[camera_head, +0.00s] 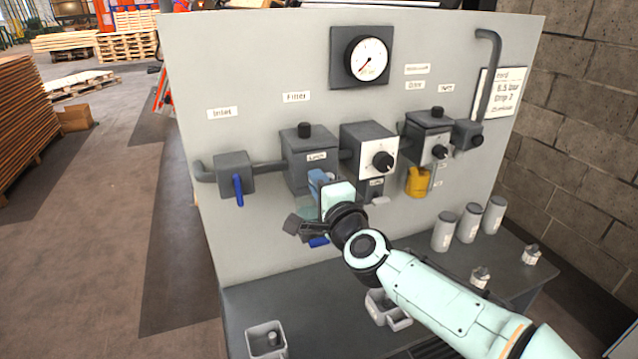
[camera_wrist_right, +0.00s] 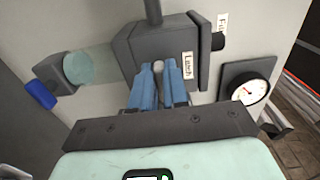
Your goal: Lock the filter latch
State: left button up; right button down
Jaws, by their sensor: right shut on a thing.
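The filter unit is a dark grey block (camera_head: 308,160) with a black knob on top and a small label. In the right wrist view the block (camera_wrist_right: 158,42) carries a "Latch" label. My right gripper (camera_head: 319,180) is at the lower front of this block. In the right wrist view its blue fingers (camera_wrist_right: 159,84) are shut on a small light grey latch (camera_wrist_right: 158,66) beside the label. The fingers hide most of the latch. A translucent greenish filter bowl (camera_wrist_right: 80,68) hangs from the block, with a blue lever (camera_wrist_right: 40,95) at its end. My left gripper is not in view.
Left of the filter is the inlet valve (camera_head: 235,172) with a blue handle. Right are a regulator (camera_head: 370,150) and a lubricator with a yellow bowl (camera_head: 417,183). A gauge (camera_head: 367,57) is above. The bench (camera_head: 245,302) below holds grey canisters (camera_head: 468,222) and trays (camera_head: 266,340).

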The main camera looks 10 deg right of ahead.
jog(key=c, duration=1.1)
grip_release()
jog(key=s, duration=0.4)
jog(key=s+d+b, duration=0.1)
jog(key=s, duration=0.3)
jog(key=s+d, duration=0.1)
jog(key=s, duration=0.4)
jog(key=shift+s+d+b, duration=0.1)
jog(key=shift+d+b, duration=0.15)
jog(key=shift+b, duration=0.1)
